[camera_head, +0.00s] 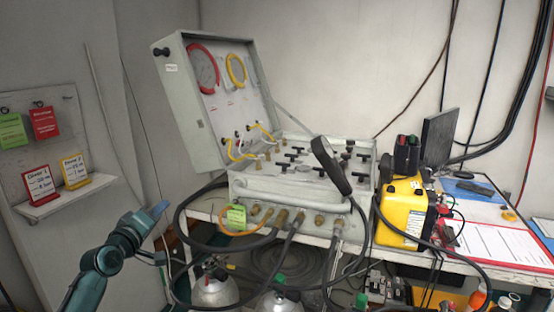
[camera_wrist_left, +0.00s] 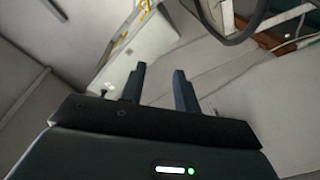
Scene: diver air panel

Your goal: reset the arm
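My left gripper (camera_head: 160,232) is in the lower left of the head view, in front of the grey wall and left of the air panel's hoses. In the left wrist view its two dark fingers (camera_wrist_left: 160,88) stand apart with nothing between them, so it is open and empty. The diver air panel (camera_head: 300,190) is an open grey case on the bench, its lid (camera_head: 215,95) raised with a red and a yellow ring on it. My right gripper is not in either view.
A small wall shelf (camera_head: 62,197) with a red and a yellow card is left of my left arm. Black hoses (camera_head: 190,215) loop from the panel's front. A yellow unit (camera_head: 403,210) and a dark monitor (camera_head: 438,138) stand right of the panel. Gas cylinders (camera_head: 215,290) are below the bench.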

